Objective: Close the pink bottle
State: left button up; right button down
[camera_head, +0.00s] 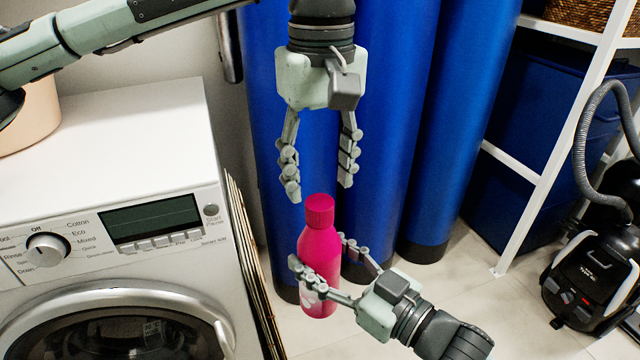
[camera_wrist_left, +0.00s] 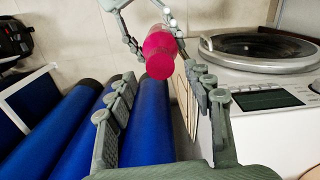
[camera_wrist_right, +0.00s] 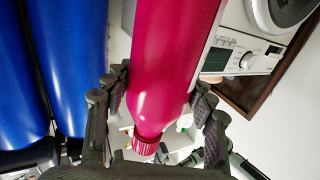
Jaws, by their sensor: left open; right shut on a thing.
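The pink bottle (camera_head: 318,262) stands upright in my right gripper (camera_head: 322,270), which is shut around its body. A ribbed pink cap (camera_head: 319,211) sits on its neck; I cannot tell how tightly. The bottle fills the middle of the right wrist view (camera_wrist_right: 172,60), with its cap (camera_wrist_right: 146,146) at the lower end. My left gripper (camera_head: 319,192) is open and empty, pointing down right above the cap, its fingers apart on either side. In the left wrist view the cap (camera_wrist_left: 159,64) shows beyond the open fingers, not between them.
A white washing machine (camera_head: 120,90) stands at the left. Tall blue filter vessels (camera_head: 380,110) stand close behind the bottle. A white shelf (camera_head: 555,150) with blue bins and a black vacuum cleaner (camera_head: 590,280) are at the right. Pale floor is clear at the front right.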

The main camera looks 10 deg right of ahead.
aim_at(320, 202)
pick_arm(q)
jog(key=shift+c, duration=0.2)
jog(key=n, duration=0.4)
jog(key=shift+r+n, duration=0.3)
jog(key=shift+r, duration=0.1)
jog(key=n, duration=0.5)
jog(key=shift+r, duration=0.35)
jog(key=n, duration=0.2)
jog(key=r+n, duration=0.1)
jog(key=n, duration=0.5)
jog(key=r+n, duration=0.1)
jog(key=n, duration=0.2)
jog(key=shift+n, duration=0.3)
jog(key=shift+f, duration=0.1)
jog(key=shift+f, duration=4)
